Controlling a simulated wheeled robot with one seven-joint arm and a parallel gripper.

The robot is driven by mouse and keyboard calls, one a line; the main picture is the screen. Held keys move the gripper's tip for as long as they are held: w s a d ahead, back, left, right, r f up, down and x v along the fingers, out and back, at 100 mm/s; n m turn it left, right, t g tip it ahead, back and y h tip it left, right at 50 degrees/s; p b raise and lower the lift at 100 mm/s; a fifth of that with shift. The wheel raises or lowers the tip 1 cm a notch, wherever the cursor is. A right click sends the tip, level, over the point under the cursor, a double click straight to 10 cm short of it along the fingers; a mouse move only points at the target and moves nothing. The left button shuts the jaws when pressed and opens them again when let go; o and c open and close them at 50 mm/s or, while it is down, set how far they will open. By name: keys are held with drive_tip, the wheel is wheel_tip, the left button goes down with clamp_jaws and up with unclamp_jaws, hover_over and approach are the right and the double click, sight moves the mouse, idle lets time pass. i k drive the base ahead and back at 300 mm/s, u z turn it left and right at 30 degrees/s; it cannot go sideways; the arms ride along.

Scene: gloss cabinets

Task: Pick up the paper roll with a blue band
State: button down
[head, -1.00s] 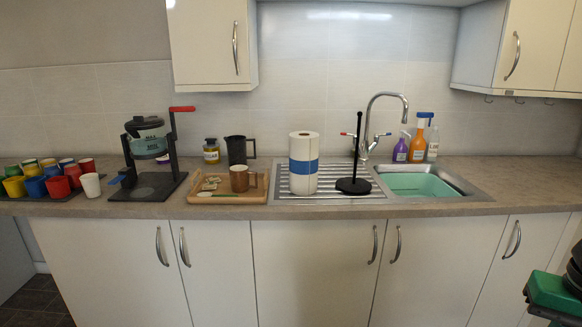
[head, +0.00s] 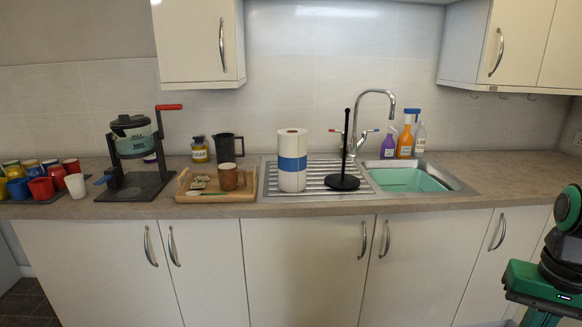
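The paper roll with a blue band (head: 292,146) stands upright on the ribbed metal drainboard (head: 325,185), left of the sink, in the head view. It is white, and the blue band wraps around its middle. A black stand (head: 343,181) with an upright rod and round base is just to its right, apart from the roll's body. Part of my arm in green and black shows at the lower right edge, well away from the roll. My gripper's fingers are not visible.
A wooden tray (head: 241,196) with a brown mug (head: 228,177) lies left of the roll. A black jug (head: 229,150) stands behind it. The sink (head: 405,180), tap (head: 370,95) and spray bottles (head: 405,135) are to the right. The countertop beyond the sink (head: 510,170) is clear.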

sight(292, 143)
drive_tip(key=z, duration=0.1)
drive_tip(key=k, duration=0.4)
drive_tip(key=u, duration=0.7)
drive_tip(key=i, duration=0.85)
drive_tip(key=u, duration=0.45)
